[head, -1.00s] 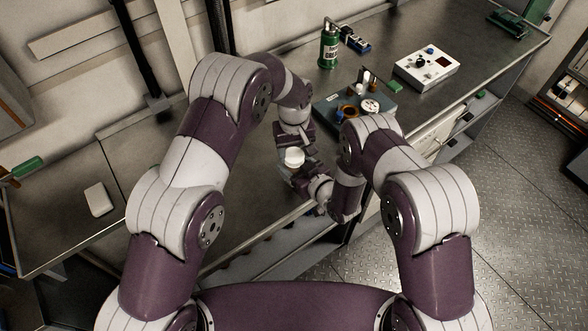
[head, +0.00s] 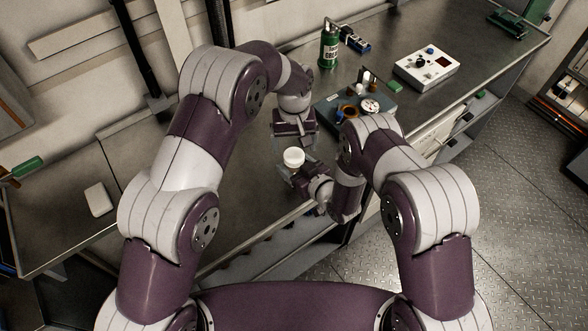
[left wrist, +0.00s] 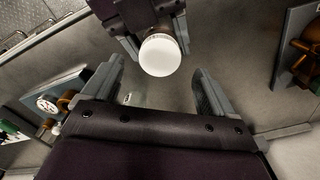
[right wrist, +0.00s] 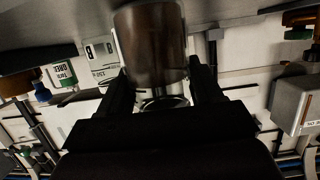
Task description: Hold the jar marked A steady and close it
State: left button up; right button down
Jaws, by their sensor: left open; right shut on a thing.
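A brown jar (right wrist: 150,45) stands between the fingers of my right gripper (right wrist: 163,90), which is shut on it. A round white lid (head: 293,157) sits on top of it and also shows from above in the left wrist view (left wrist: 160,55). I cannot tell from these views how tightly it sits. No letter is readable on the held jar. My left gripper (left wrist: 158,88) is open and empty, its fingers apart and clear of the lid. In the head view it is above and behind the jar.
A blue-grey fixture (head: 388,113) with small parts stands right of the grippers. A white block (head: 98,199) lies at left. The bench (head: 235,190) between is bare.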

pick_arm(q)
jog(key=shift+r, duration=2)
pick_arm(e)
jog(key=shift+c, duration=0.5)
grip_release()
pick_arm(q)
notch_tip(320, 180, down, 3)
jog(key=b, duration=0.2)
jog(key=shift+r+b, duration=0.15)
jog(key=shift+b, duration=0.15)
pick_arm(e)
jog(key=v, duration=1.2)
jog(key=shift+s+d, duration=0.15)
jog(key=shift+s, duration=0.1)
jog(key=shift+r, duration=0.1)
